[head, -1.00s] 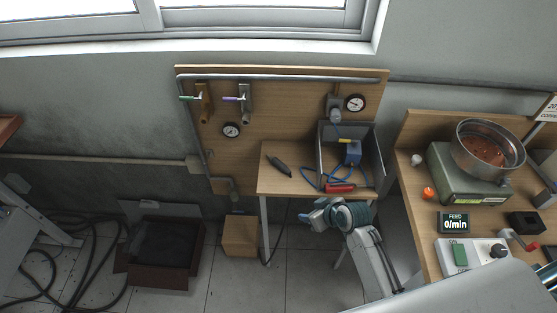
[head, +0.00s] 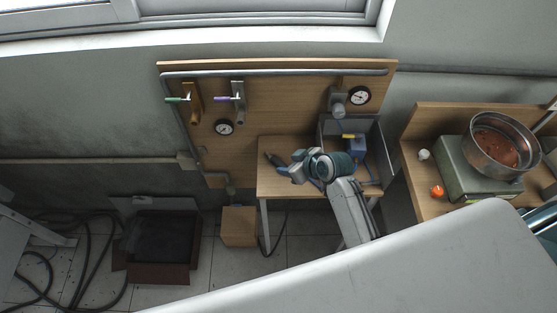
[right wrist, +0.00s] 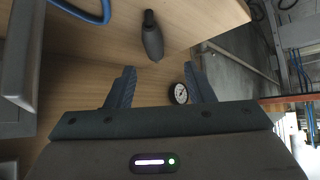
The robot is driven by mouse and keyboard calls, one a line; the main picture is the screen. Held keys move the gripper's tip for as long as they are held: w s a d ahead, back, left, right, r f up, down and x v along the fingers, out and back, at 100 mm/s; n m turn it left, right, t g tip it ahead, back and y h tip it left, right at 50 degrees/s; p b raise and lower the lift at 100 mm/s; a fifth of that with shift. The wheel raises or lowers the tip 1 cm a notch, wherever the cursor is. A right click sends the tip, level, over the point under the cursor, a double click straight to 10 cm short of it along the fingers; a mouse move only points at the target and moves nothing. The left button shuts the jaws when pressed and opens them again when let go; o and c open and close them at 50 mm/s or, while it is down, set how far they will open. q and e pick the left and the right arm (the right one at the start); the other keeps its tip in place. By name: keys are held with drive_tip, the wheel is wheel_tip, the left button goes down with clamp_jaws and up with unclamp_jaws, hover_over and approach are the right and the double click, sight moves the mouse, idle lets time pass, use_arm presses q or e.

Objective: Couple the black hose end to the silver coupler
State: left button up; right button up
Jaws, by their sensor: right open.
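A dark tapered piece, which looks like the black hose end, lies at the left of the small wooden table (head: 272,160). It also shows in the right wrist view (right wrist: 152,38), beyond the open fingers and apart from them. The silver coupler (head: 238,96), with a purple lever, is mounted upright on the wooden panel. My right gripper (right wrist: 160,84) is open and empty; in the head view it is above the table, just right of the dark piece. My left gripper is not in view.
A brass coupler (head: 193,102) with a green lever hangs left of the silver one. Gauges (head: 224,128) sit on the panel. A grey-walled bay with a blue box (head: 357,147) stands on the table's right.

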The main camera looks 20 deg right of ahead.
sight(280, 162)
drive_tip(key=shift+w+a+f, duration=0.25)
drive_tip(key=shift+w+f, duration=0.15)
drive_tip(key=shift+f, duration=0.1)
drive_tip(key=x, duration=0.1)
drive_tip(key=p+x, duration=0.1)
drive_tip(key=x, duration=0.1)
drive_tip(key=p+x, duration=0.1)
drive_tip(key=shift+w+d+f, duration=0.15)
drive_tip(key=shift+w+d, duration=0.15)
drive_tip(key=shift+w+a+f, duration=0.15)
drive_tip(key=shift+w+f, duration=0.1)
drive_tip(key=shift+f, duration=0.15)
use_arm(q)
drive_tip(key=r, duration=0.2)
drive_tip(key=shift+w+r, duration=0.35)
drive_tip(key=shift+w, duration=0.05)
use_arm(e)
drive_tip(key=shift+c, duration=1.1)
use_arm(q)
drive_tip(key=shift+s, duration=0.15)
use_arm(e)
clamp_jaws()
drive_tip(key=shift+r, duration=0.1)
